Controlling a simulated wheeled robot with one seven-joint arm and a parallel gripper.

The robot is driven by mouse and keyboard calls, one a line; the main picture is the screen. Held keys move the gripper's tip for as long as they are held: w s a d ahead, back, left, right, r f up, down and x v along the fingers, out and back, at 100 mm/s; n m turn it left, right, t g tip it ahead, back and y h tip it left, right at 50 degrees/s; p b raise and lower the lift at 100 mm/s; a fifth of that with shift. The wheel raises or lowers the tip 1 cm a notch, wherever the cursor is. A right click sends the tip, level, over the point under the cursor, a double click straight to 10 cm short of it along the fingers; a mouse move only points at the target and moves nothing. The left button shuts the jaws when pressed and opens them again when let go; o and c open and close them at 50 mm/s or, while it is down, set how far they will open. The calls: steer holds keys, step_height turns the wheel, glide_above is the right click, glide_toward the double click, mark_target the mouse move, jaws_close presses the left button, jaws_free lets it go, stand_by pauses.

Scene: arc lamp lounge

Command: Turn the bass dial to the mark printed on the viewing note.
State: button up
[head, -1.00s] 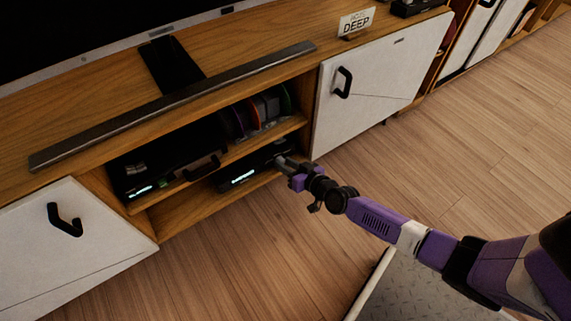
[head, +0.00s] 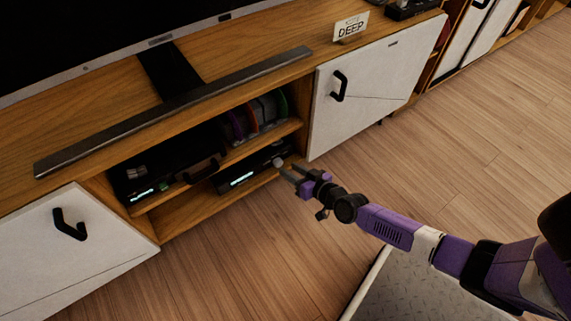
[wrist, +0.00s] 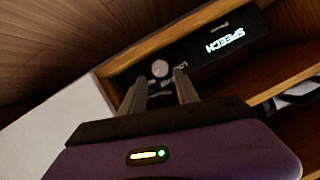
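The viewing note (head: 350,26), a small white card reading DEEP, stands on top of the wooden cabinet. A black audio unit (head: 252,168) sits on the lower open shelf with a lit display. In the wrist view the unit's display (wrist: 226,41) reads SPEECH, tilted and turned over. A round pale dial (wrist: 160,68) is on its front; it also shows small in the head view (head: 278,162). My gripper (wrist: 160,79) is in front of the dial. Its two fingers are apart with nothing held between them, and the dial shows beyond the gap between the tips.
A second black unit (head: 160,170) with a lit display is on the upper shelf, beside upright coloured discs (head: 255,115). White cabinet doors with black handles flank the shelves. A dark bar (head: 180,110) lies along the cabinet top.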

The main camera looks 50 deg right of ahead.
steer(key=p+v, duration=0.1)
steer(key=v, duration=0.2)
steer(key=shift+s+a, duration=0.1)
steer(key=shift+s, duration=0.1)
steer(key=shift+r, duration=0.1)
stand_by(0.4)
steer(key=s+a+r+n+t+y, duration=0.25)
steer(key=a+r+n, duration=0.25)
steer(key=a+r, duration=0.4)
steer(key=s+a+r+g, duration=0.1)
steer(key=s+a+r, duration=0.5)
steer(key=s+r, duration=0.4)
steer(key=s+a+r+g, duration=0.1)
steer(key=s+a+r, duration=0.65)
steer(key=s, duration=0.45)
step_height(320, 180, up, 38)
steer(key=p, duration=3.8)
steer(key=shift+w+d, duration=0.25)
steer(key=shift+d, duration=0.2)
